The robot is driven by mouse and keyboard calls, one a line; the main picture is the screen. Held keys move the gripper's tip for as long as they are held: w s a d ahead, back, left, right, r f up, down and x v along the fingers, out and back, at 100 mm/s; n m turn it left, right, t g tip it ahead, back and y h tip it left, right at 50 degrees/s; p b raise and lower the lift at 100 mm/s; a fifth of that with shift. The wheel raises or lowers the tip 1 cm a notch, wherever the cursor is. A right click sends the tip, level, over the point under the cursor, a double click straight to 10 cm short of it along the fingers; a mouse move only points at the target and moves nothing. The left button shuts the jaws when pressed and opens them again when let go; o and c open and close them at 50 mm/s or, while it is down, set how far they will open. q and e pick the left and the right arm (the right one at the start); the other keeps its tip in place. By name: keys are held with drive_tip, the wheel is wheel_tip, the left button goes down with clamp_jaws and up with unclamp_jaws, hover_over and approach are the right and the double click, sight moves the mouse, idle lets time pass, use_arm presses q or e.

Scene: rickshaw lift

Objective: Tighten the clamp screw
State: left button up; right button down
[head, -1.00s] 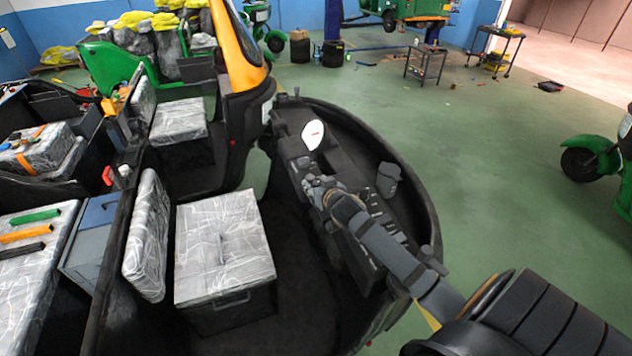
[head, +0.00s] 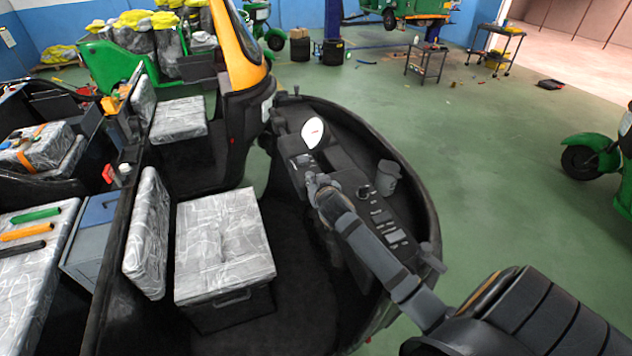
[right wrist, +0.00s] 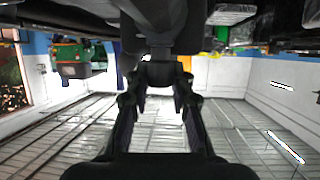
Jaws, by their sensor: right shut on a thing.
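My right gripper (head: 316,184) reaches from the lower right to the dark dashboard of the rickshaw cab in the head view. In the right wrist view my right gripper (right wrist: 160,82) has its two fingers on either side of a dark grey rounded knob (right wrist: 161,72), shut on it. The knob hangs under a wider dark part (right wrist: 165,25) and looks like the clamp screw. In the head view the screw is hidden by the gripper and dashboard. My left gripper is not in view.
The dashboard (head: 368,200) has switches and a grey cup-like part (head: 388,177). A white oval mirror or disc (head: 312,132) stands just beyond the gripper. A plastic-wrapped seat (head: 224,245) is at the left. Green floor (head: 500,150) is open to the right.

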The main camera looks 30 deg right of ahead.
drive_tip(key=shift+a+f+m+h, duration=0.1)
drive_tip(key=shift+m+h, duration=0.4)
drive_tip(key=shift+h, duration=0.1)
drive_tip(key=shift+m+g+h+b, duration=0.4)
drive_tip(key=shift+m+g+h, duration=0.1)
drive_tip(key=c, duration=1.1)
unclamp_jaws()
drive_tip(key=shift+c, duration=0.2)
drive_tip(key=v, duration=1.2)
drive_tip(key=shift+r, duration=0.2)
